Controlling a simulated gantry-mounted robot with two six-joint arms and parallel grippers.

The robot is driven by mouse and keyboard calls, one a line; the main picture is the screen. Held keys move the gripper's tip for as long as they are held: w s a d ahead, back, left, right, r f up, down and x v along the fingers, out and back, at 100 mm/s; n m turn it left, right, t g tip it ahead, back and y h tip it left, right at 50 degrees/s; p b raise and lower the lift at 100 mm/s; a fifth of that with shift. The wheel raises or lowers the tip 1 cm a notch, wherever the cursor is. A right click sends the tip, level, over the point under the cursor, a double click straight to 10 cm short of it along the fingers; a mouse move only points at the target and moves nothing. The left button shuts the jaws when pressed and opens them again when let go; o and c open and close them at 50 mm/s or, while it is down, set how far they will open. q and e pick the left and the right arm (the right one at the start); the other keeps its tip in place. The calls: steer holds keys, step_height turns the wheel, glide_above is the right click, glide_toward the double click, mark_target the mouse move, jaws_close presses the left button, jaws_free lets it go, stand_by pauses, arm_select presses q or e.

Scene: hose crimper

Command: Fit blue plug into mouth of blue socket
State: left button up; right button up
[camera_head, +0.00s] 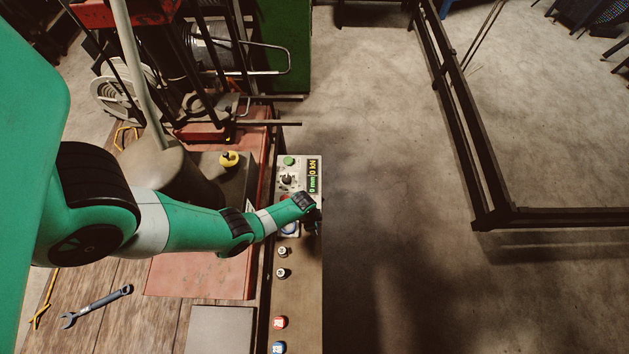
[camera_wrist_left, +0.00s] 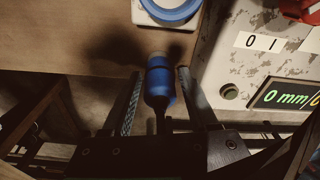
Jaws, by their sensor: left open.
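A blue plug (camera_wrist_left: 158,84), a short cylinder with a pale end, stands out from the panel between the fingers of my left gripper (camera_wrist_left: 159,74) in the left wrist view. The fingers are open, with a gap visible on both sides of the plug. A round blue part on a white plate (camera_wrist_left: 168,10), which looks like the blue socket, is at that view's top edge, partly cut off. In the head view my left gripper (camera_head: 313,214) is over the panel, and a blue round part (camera_head: 290,230) shows partly beneath the arm. My right gripper is not in view.
A control box with a display (camera_head: 313,175) stands just beyond the gripper. Small round fittings (camera_head: 282,252) and red (camera_head: 279,322) and blue (camera_head: 279,347) ones line the panel nearer me. A wrench (camera_head: 97,306) lies on the wooden bench.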

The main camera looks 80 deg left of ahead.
arm_select(q)
jaws_close()
steer(key=shift+r, duration=0.2)
